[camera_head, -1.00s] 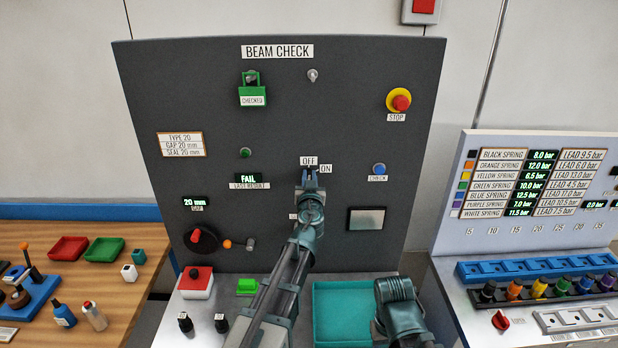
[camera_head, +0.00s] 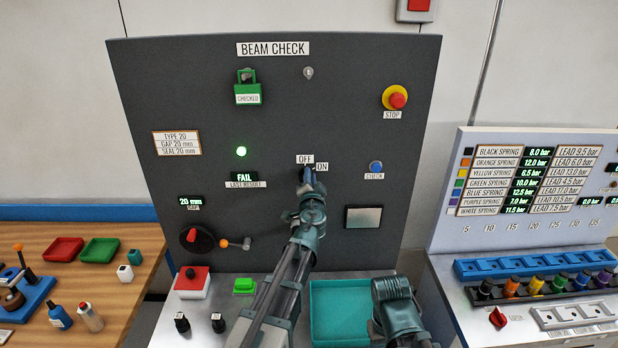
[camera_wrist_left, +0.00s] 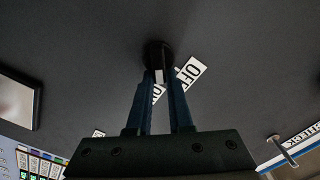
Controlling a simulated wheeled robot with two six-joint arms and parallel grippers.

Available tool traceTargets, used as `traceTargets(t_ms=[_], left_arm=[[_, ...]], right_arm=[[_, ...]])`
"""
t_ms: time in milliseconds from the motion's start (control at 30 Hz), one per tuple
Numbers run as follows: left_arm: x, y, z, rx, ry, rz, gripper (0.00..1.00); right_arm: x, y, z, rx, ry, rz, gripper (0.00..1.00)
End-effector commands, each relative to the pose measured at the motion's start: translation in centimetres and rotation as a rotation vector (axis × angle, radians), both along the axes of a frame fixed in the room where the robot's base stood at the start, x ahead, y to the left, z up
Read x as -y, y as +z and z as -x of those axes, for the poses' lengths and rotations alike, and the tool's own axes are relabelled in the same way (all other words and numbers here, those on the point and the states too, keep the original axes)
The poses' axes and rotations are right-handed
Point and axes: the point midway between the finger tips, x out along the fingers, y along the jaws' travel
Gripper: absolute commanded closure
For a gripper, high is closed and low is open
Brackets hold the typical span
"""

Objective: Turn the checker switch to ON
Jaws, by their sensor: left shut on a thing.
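The checker switch (camera_wrist_left: 158,55) is a dark round knob on the grey BEAM CHECK panel (camera_head: 340,110). In the head view it sits below the OFF label (camera_head: 305,159) and left of the ON label (camera_head: 322,167). My left gripper (camera_head: 308,178) is at the knob and mostly covers it. In the left wrist view my left gripper (camera_wrist_left: 166,90) has its two blue fingers shut on the knob, with a pale mark between the tips.
A red STOP button (camera_head: 397,100) and a blue CHECK button (camera_head: 375,166) are on the panel to the right. A small grey screen (camera_head: 363,218) is beside my left arm. A teal tray (camera_head: 340,312) lies below, between my arms.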

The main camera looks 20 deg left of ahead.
Motion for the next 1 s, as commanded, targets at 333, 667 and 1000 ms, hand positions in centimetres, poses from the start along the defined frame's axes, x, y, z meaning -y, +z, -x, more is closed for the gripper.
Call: traceTargets(t_ms=[333, 667, 1000], left_arm=[[0.20, -0.25, 0.01, -0.039, -0.001, -0.131, 1.00], [0.24, -0.28, 0.01, -0.046, -0.001, -0.160, 1.00], [0.24, -0.28, 0.01, -0.046, -0.001, -0.159, 0.67]], right_arm=[[0.00, -0.24, 0.00, 0.000, 0.001, 0.000, 0.50], [0.00, -0.27, -0.01, 0.000, 0.001, 0.000, 0.50], [0.00, -0.27, -0.01, 0.000, 0.001, 0.000, 0.50]])
